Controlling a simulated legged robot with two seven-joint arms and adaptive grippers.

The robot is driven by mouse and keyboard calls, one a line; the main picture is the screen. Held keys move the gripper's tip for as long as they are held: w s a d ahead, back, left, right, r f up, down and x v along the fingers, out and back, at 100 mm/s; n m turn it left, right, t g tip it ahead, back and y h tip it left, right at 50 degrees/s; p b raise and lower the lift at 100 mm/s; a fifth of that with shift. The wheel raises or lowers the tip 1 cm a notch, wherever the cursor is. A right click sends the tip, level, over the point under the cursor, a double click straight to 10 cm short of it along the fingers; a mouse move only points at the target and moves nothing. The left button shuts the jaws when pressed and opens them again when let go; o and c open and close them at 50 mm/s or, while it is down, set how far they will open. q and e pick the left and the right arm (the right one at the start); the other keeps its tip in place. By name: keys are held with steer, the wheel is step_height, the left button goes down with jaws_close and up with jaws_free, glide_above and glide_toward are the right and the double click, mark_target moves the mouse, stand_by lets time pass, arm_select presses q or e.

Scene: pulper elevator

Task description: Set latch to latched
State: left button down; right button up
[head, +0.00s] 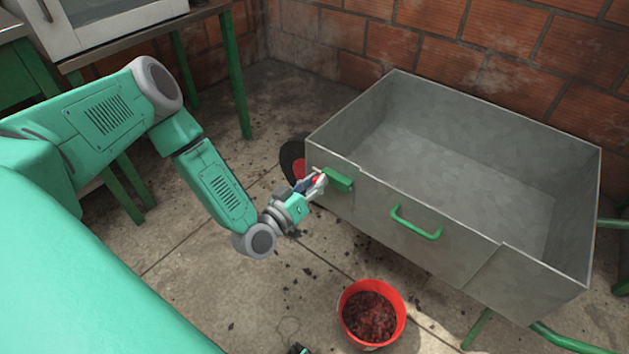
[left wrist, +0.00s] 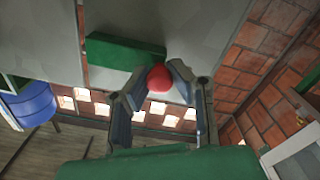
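The latch is a green bar (head: 338,180) with a red round knob (head: 319,179), on the front face of the grey metal bin (head: 375,205) near its left corner. In the left wrist view the green bar (left wrist: 125,55) lies behind the red knob (left wrist: 158,78). My left gripper (head: 314,184) is at the knob. In the left wrist view its two fingers (left wrist: 158,85) stand on either side of the knob, tips against it. A small dark part at the bottom edge of the head view looks like a tip of my right gripper (head: 298,349); the rest is out of frame.
A green handle (head: 416,224) sits on the bin's front, right of the latch. A red bucket (head: 371,313) of dark red pulp stands on the floor below. A black and red wheel (head: 294,160) is behind the bin's left corner. Green-legged tables stand at left; brick walls behind.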

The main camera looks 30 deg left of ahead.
mark_target(339, 185)
arm_select(q)
steer(key=shift+f, duration=0.1)
steer(key=d, duration=0.4)
steer(key=shift+s+d, duration=0.15)
steer(key=shift+s, duration=0.05)
steer(key=shift+d, duration=0.3)
arm_select(e)
steer(key=shift+d+r, duration=0.1)
steer(key=shift+d, duration=0.05)
arm_select(q)
steer(key=c, duration=1.6)
jaws_free()
steer(key=shift+o, duration=1.2)
arm_select(e)
steer(key=shift+d, duration=0.15)
